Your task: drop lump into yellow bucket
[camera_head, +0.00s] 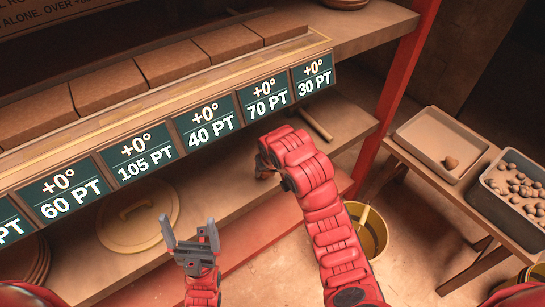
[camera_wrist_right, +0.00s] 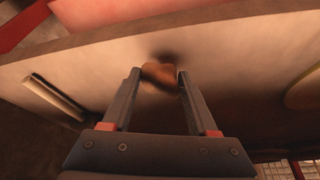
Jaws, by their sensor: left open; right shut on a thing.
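My right gripper (camera_wrist_right: 158,76) is shut on a small brown lump (camera_wrist_right: 158,72), held between its fingertips in the right wrist view. A dark shadow lies on the pale shelf just beyond the lump; I cannot tell whether they touch. In the head view the right wrist hides the lump. My left gripper (camera_head: 190,238) is open and empty, low at the left, in front of the shelf. A yellow bucket (camera_head: 374,232) stands on the floor just right of my right arm, which partly covers it. A second yellow bucket (camera_head: 522,279) is at the lower right corner.
A bench at the right holds a shallow tray (camera_head: 415,130) with one brown lump (camera_head: 451,163), and a grey bin (camera_head: 490,207) of several round lumps. The shelf (camera_head: 350,118) carries a short rod (camera_head: 316,124) and a round lid (camera_head: 138,215). A red post (camera_head: 400,80) stands between shelf and bench.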

